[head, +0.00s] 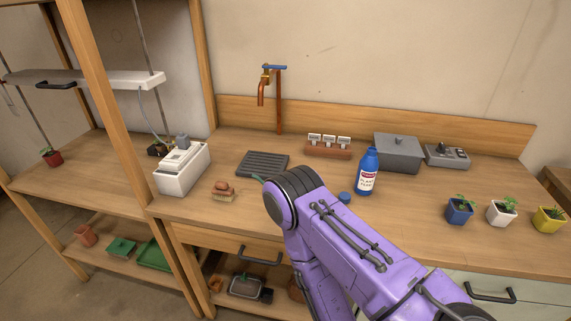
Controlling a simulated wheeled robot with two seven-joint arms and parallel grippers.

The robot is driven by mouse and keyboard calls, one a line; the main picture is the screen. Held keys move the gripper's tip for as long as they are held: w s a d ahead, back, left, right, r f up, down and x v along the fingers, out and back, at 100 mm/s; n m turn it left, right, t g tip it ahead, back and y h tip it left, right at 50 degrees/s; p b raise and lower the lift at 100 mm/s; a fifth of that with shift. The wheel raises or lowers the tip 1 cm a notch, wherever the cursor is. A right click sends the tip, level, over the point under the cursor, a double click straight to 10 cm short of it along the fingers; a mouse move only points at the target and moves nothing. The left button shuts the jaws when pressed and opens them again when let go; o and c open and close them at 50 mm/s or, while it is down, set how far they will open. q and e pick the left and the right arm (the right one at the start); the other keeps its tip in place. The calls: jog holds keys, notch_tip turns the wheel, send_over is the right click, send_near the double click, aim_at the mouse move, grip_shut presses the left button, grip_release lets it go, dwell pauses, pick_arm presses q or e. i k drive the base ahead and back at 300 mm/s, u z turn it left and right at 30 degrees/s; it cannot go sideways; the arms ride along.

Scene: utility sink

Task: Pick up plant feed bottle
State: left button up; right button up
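The plant feed bottle (367,173) is blue with a white and red label. It stands upright on the wooden bench, right of centre, in front of a grey lidded box. A small round blue piece, like a cap (345,197), lies on the bench to its left, close to my arm. A purple arm of mine comes in from the lower right and crosses the bench front, its bent joint left of the bottle. Neither of my grippers shows, and nothing is seen touching the bottle.
The grey box (397,153) and a grey device (447,155) stand behind the bottle. Potted plants in blue (459,213), white (502,214) and yellow (549,220) pots stand right. A copper tap (279,105), dark ribbed tray (262,164) and label rack (328,149) are left.

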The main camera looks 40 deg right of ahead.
aim_at(369, 166)
jog(key=u, duration=0.8)
jog(key=k, duration=0.8)
jog(key=z, duration=0.9)
